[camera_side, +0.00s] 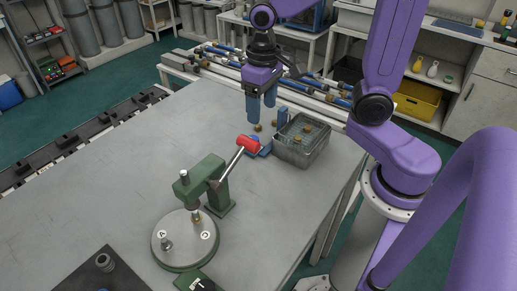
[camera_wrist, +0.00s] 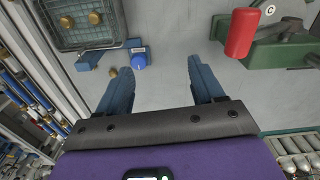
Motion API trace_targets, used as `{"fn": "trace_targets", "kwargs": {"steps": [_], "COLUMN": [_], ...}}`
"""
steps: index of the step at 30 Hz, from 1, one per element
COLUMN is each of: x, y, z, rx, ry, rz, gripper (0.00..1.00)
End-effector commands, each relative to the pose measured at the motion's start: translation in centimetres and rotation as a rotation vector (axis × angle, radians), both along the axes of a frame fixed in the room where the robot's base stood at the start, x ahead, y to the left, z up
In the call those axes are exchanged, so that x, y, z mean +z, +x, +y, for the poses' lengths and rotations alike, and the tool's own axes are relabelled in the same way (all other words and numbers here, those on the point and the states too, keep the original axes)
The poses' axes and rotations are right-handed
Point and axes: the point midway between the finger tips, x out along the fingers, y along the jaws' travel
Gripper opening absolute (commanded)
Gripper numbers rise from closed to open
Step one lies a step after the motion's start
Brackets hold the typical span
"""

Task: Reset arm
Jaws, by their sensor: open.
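A green lever device (camera_side: 213,182) stands on the grey table. Its pale metal lever slopes up to the right and ends in a red handle (camera_side: 247,144). In the wrist view the red handle (camera_wrist: 242,33) is at the upper right, beside the green body (camera_wrist: 285,50). A round grey plate (camera_side: 178,246) with lettered marks lies under the device. My gripper (camera_side: 262,113) is open and empty, with blue fingers pointing down, above and behind the red handle in the side view. In the wrist view the handle lies right of my open fingers (camera_wrist: 160,67), apart from them.
A wire basket (camera_side: 304,154) with brass fittings stands near the table's right edge, and shows in the wrist view (camera_wrist: 112,36). A dark plate (camera_side: 88,277) lies at the front. The table's left part is clear.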

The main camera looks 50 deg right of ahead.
Motion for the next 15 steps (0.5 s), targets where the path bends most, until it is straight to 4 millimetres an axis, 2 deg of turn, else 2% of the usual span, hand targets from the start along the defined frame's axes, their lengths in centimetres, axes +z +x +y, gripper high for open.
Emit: {"fn": "trace_targets", "kwargs": {"steps": [6, 15], "x": [-0.1, -0.5], "y": [-4.0, -10.1], "z": [1.0, 1.2], "rx": [0.257, 0.607], "ry": [0.003, 0.004], "rz": [-0.006, -0.011], "gripper": [0.67, 0.67]}}
